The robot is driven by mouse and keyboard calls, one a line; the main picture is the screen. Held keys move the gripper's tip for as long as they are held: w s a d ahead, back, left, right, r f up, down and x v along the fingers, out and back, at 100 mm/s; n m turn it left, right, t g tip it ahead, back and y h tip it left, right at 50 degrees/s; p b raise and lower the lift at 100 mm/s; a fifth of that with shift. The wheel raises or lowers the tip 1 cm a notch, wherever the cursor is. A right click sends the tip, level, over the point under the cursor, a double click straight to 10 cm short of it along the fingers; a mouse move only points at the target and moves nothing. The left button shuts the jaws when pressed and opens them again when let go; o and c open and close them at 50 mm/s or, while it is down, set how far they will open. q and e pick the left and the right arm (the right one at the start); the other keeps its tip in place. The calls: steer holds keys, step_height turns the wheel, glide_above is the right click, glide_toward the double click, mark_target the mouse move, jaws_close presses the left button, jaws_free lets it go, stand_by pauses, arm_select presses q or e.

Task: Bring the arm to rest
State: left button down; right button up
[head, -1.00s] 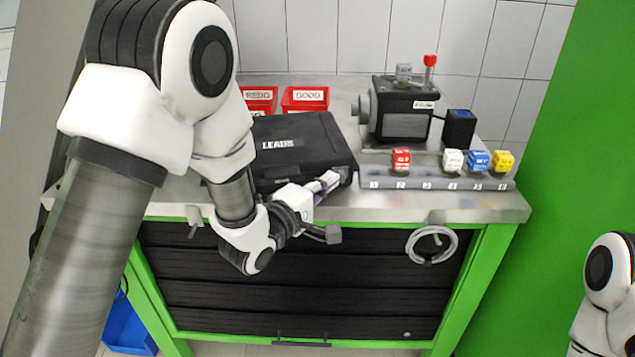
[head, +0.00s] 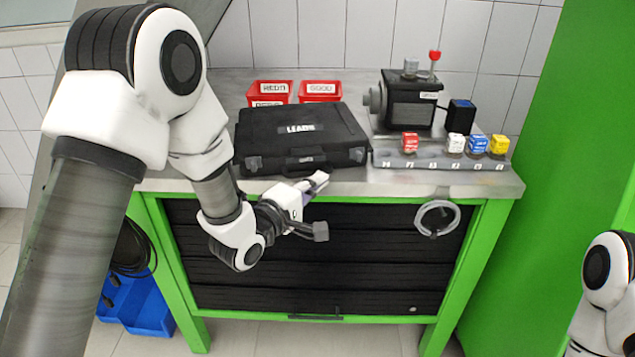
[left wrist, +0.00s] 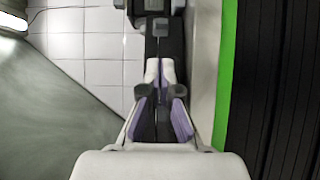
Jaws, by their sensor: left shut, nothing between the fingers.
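My left arm comes in from the left in the head view, and its gripper (head: 318,181) hangs in front of the bench's front edge, just below the black case. The gripper is shut and empty. In the left wrist view its fingers (left wrist: 158,70) meet, with purple pads along their sides. My right arm (head: 605,285) shows only partly at the right edge of the head view, and its gripper is out of the picture.
The bench (head: 420,188) carries a black case (head: 295,135) marked LEADS, two red bins (head: 320,92), a black pump unit (head: 410,103) and a grey rail (head: 395,161) with several coloured blocks. A cable coil (head: 437,218) hangs in front. A blue bin (head: 145,310) stands on the floor.

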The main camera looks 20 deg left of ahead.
arm_select(q)
steer(key=s+a+f+g+y+p, duration=0.15)
steer(key=s+f+g+p, duration=0.35)
steer(key=f, duration=0.6)
steer(key=s+a+f+g+y+p, duration=0.1)
steer(key=s+f+g+y+p, duration=0.1)
steer(key=s+f, duration=0.7)
steer(key=s+a+f+m+g, duration=0.1)
steer(key=s+f+m+g, duration=0.2)
steer(key=s, duration=0.4)
steer(key=s+a+f+m+g+y, duration=0.1)
steer(key=s+f+m+g, duration=0.2)
steer(key=s+m, duration=0.3)
steer(key=s+a+f+m+g+y, duration=0.1)
steer(key=s+f+m+g, duration=0.2)
steer(key=s, duration=0.6)
steer(key=shift+a+f+m+g+p, duration=0.3)
steer(key=shift+m+g+p, duration=0.2)
steer(key=shift+m, duration=0.4)
